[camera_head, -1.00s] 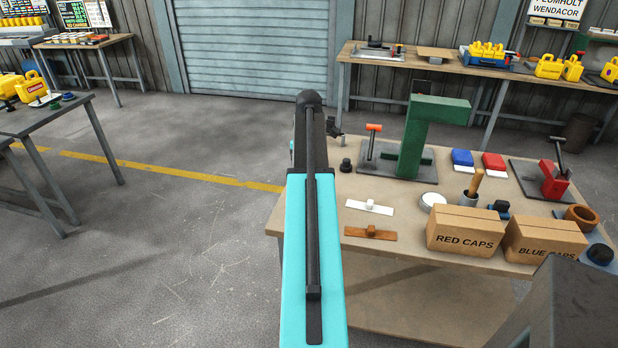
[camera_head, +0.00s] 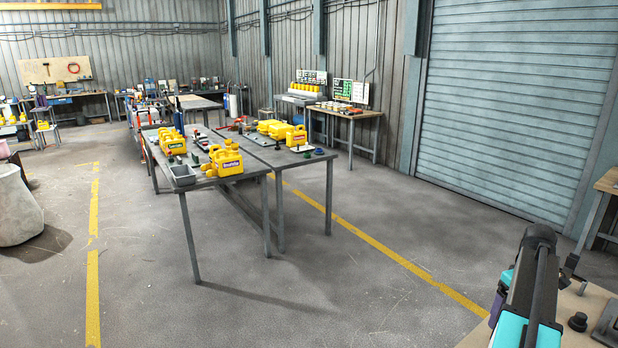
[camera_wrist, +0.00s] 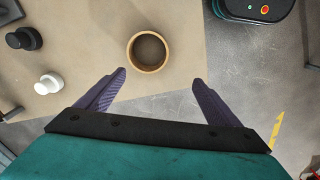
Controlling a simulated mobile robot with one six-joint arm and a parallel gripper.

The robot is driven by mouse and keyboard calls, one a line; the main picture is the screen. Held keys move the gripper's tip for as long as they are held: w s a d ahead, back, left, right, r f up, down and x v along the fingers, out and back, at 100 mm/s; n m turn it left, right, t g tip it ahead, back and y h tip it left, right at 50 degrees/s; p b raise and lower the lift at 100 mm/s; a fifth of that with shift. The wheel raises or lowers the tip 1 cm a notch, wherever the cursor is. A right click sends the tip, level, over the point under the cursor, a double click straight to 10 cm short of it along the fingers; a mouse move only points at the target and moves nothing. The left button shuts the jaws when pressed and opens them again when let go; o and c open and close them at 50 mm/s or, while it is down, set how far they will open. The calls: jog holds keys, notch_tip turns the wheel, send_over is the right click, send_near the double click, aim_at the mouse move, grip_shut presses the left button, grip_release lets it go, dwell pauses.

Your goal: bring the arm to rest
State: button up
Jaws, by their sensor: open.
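My arm, teal with a dark top link (camera_head: 535,270), stands at the lower right of the head view, beside the corner of a tan bench (camera_head: 560,312). My gripper (camera_wrist: 159,77) shows in the wrist view with two purple fingers spread wide apart and nothing between them. It points down over the edge of the bench top. A round brown cup or ring (camera_wrist: 149,51) lies below, just beyond the fingertips in the picture; I cannot tell the height between them. In the head view the gripper is largely hidden by the arm.
A black knob (camera_wrist: 24,38) and a white knob (camera_wrist: 48,84) are on the bench at the left of the wrist view. In the head view, grey tables with yellow cans (camera_head: 226,160) stand mid-floor. Open concrete floor (camera_head: 350,270) lies between them and my arm.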

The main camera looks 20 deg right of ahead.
jog(key=w+a+f, duration=0.5)
jog(key=a, duration=0.4)
jog(key=w+a+f, duration=0.4)
jog(key=a+f, duration=0.1)
jog(key=a, duration=0.3)
jog(key=w+a+f, duration=0.4)
jog(key=w+a, duration=0.1)
jog(key=a, duration=0.4)
jog(key=s+a+f, duration=0.1)
jog(key=a+f, duration=0.3)
jog(key=a, duration=0.5)
jog(key=a+f, duration=0.4)
jog(key=a, duration=0.6)
jog(key=s+a+f, duration=0.1)
jog(key=a+f, duration=0.3)
jog(key=a, duration=0.5)
jog(key=s+a+f+g, duration=0.1)
jog(key=s+f+g, duration=0.2)
jog(key=s+f, duration=0.6)
jog(key=s+f+n+g, duration=0.1)
jog(key=s+f, duration=0.8)
jog(key=s, duration=0.9)
jog(key=shift+a+f+g, duration=0.2)
jog(key=shift+a+g, duration=0.2)
jog(key=shift+g, duration=0.5)
